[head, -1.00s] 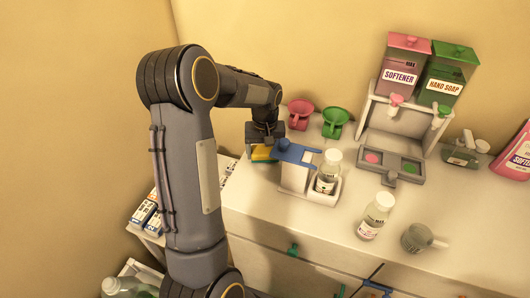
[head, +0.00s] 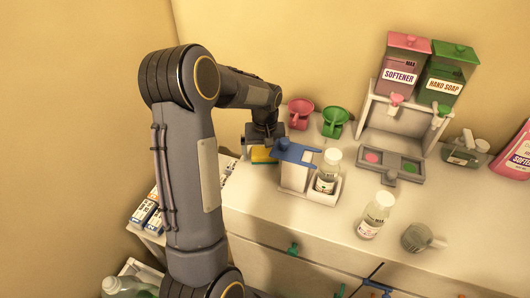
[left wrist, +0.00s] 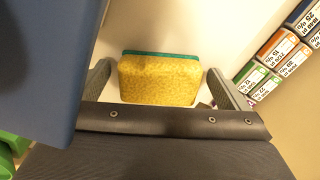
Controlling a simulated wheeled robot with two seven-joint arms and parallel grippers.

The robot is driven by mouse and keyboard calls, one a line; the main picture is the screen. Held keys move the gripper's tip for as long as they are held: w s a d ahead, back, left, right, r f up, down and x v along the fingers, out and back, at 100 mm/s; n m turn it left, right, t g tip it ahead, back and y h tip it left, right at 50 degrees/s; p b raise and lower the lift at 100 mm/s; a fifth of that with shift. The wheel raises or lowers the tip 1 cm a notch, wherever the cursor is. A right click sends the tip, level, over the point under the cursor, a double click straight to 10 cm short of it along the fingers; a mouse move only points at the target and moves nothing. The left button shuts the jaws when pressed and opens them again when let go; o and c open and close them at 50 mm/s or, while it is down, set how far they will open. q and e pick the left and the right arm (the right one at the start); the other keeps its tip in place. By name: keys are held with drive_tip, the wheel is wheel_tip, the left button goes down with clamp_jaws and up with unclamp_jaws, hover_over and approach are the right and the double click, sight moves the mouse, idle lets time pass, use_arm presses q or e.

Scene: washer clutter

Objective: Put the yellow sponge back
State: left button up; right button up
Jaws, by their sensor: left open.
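The yellow sponge (head: 262,155) with a green layer lies on the white counter, left of the white holder with a blue top (head: 296,152). In the left wrist view the sponge (left wrist: 158,79) sits between the two fingers, with a gap on each side. My left gripper (left wrist: 170,85) is open around or just above the sponge; its height over the sponge is hard to tell. In the head view my left gripper (head: 264,142) is over the sponge and partly hides it. My right gripper is not in view.
The blue top (left wrist: 45,70) is close beside the left finger. A clear bottle (head: 328,172) stands in the holder. Pink (head: 300,112) and green (head: 335,122) funnels stand behind. Small boxes (head: 146,213) are at the lower left. A second bottle (head: 375,215) stands on the counter.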

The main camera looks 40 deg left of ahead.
sight(265, 153)
use_arm(q)
wheel_tip(265, 153, up, 12)
idle(0.4)
idle(0.4)
